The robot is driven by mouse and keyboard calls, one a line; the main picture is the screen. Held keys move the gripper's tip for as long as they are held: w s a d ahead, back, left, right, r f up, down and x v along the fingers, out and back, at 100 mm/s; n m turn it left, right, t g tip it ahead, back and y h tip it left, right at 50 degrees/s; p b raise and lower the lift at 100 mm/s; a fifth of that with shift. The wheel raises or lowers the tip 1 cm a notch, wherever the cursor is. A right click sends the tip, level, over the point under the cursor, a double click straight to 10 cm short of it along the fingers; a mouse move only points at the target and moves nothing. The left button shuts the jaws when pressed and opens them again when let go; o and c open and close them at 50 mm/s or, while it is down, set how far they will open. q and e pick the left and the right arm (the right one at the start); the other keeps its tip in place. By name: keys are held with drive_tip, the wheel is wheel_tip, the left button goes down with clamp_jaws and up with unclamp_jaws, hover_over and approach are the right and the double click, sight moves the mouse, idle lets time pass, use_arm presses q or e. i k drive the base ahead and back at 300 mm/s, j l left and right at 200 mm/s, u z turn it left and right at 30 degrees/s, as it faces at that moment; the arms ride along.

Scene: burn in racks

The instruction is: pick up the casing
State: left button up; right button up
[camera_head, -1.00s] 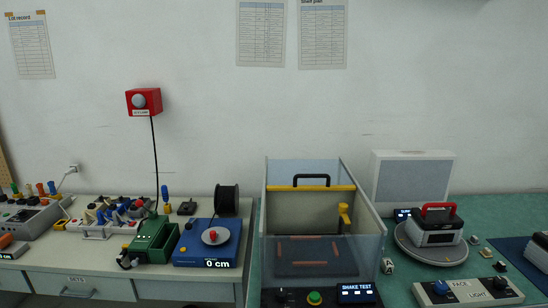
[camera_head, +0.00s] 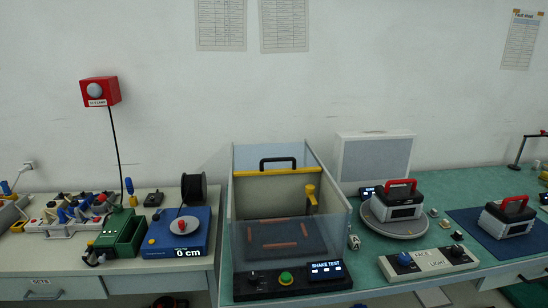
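Two similar dark and light-grey boxes with red handles could be the casing; I cannot tell which one is meant. One box (camera_head: 399,206) stands upright on a round grey turntable (camera_head: 384,228) right of centre. The other box (camera_head: 507,220) stands on a dark blue mat (camera_head: 475,232) at the far right. Neither of my grippers shows in the head view, and nothing is seen holding either box.
A clear-walled shake-test bin (camera_head: 340,225) stands on the green bench left of the turntable. A knobbed control panel (camera_head: 429,262) lies in front of the turntable. A blue cable-measuring unit (camera_head: 165,243) and green box (camera_head: 112,235) sit on the left bench.

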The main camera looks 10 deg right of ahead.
sight(509, 217)
drive_tip(key=z, duration=1.7)
drive_tip(key=i+l, duration=0.2)
drive_tip(key=l, duration=0.15)
drive_tip(key=i+l, duration=0.2)
drive_tip(key=l, duration=0.15)
drive_tip(key=i+l, duration=0.15)
drive_tip(key=l, duration=0.2)
